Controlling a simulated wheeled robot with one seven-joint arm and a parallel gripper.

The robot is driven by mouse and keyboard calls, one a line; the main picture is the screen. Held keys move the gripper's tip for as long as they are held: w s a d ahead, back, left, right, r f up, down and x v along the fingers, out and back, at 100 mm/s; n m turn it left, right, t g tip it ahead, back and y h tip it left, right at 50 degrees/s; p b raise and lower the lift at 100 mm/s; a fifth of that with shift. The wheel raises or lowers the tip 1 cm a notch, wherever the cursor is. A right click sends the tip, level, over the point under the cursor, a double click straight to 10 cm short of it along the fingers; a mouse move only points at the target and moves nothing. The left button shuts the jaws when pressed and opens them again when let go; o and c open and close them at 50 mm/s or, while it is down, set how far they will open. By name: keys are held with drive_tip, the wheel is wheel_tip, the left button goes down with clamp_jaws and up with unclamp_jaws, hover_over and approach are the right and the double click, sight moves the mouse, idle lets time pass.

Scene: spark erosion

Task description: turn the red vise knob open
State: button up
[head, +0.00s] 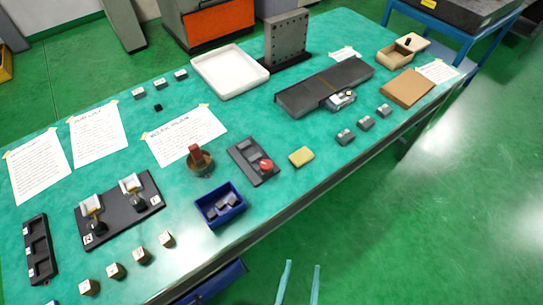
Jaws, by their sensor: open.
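The red vise knob (265,165) sits at the right front end of a dark vise (244,155) on the teal table. The vise lies near the table's front edge, around the middle of its length. My gripper (302,265) shows at the bottom as two pale teal fingers, apart and with nothing between them. It is in front of the table, below and to the right of the knob in the picture, and not touching it. How far the vise jaws stand apart is too small to tell.
A blue bin (220,206) with dark blocks stands in front of the vise. A round brown holder with a red block (196,154) is to its left, and a yellow pad (301,157) to its right. A dark slide unit (325,87) lies behind. The green floor at right is clear.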

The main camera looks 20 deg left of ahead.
drive_tip(key=w+d+r+t+h, duration=0.15)
drive_tip(key=w+d, duration=0.45)
drive_tip(key=w, duration=0.6)
drive_tip(key=w+d+r+m+g+h, duration=0.2)
drive_tip(key=w+d+r+m+h, duration=0.3)
drive_tip(key=w, duration=0.3)
drive_tip(key=w+d+r+m+g+h, duration=0.25)
drive_tip(key=w+r+m, duration=0.25)
drive_tip(key=w+r, duration=0.3)
drive_tip(key=w+d+r+m+g+h, duration=0.2)
drive_tip(key=w+d+r+m+h, duration=0.3)
drive_tip(key=w, duration=0.3)
drive_tip(key=m+g+y, duration=0.8)
drive_tip(key=g+y, duration=0.3)
drive_tip(key=y, duration=0.3)
hover_over(266, 164)
wheel_tip(266, 164, down, 4)
wheel_tip(266, 164, down, 10)
drive_tip(key=shift+f, duration=0.1)
